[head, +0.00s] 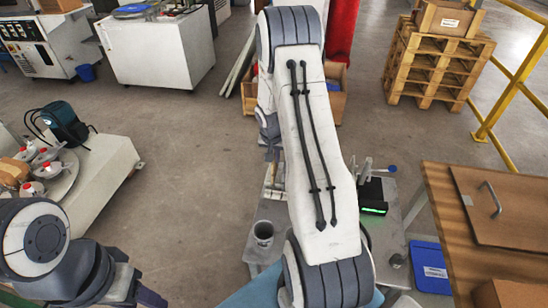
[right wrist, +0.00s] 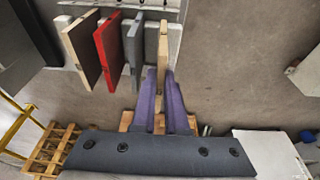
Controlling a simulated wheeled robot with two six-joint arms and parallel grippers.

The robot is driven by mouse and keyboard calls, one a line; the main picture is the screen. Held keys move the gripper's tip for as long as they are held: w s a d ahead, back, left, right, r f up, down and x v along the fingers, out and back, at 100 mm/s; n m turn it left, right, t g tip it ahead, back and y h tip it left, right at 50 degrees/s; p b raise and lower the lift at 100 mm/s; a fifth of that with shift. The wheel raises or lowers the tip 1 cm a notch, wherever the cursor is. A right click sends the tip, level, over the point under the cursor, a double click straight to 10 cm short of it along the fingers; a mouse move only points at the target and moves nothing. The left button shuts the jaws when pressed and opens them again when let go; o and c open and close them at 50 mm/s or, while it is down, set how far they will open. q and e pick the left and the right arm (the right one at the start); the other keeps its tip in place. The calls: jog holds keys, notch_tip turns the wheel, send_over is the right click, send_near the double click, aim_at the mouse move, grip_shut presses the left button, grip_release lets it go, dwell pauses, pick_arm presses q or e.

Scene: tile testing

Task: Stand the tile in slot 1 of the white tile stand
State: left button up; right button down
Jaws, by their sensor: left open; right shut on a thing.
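My right gripper (right wrist: 162,76) is shut on a tan tile (right wrist: 163,45), seen nearly edge-on between the purple fingers in the right wrist view. The white tile stand (right wrist: 68,48) is behind it at the top, with a beige tile (right wrist: 82,50), a red tile (right wrist: 108,50) and a grey tile (right wrist: 133,45) standing in it to the left. I cannot tell whether the held tile touches the stand. In the head view my right arm hides most of the stand area. Part of my left gripper (head: 149,297) shows at the bottom edge, away from the stand.
In the head view, a grey cup (head: 263,234) stands on the grey bench left of my arm. A black device with a green light (head: 373,197) is on its right.

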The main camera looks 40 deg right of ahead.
jog(key=shift+f, duration=0.15)
jog(key=shift+f+b, duration=1.4)
jog(key=shift+b, duration=0.25)
jog(key=c, duration=0.9)
grip_release()
jog(key=shift+o, duration=0.2)
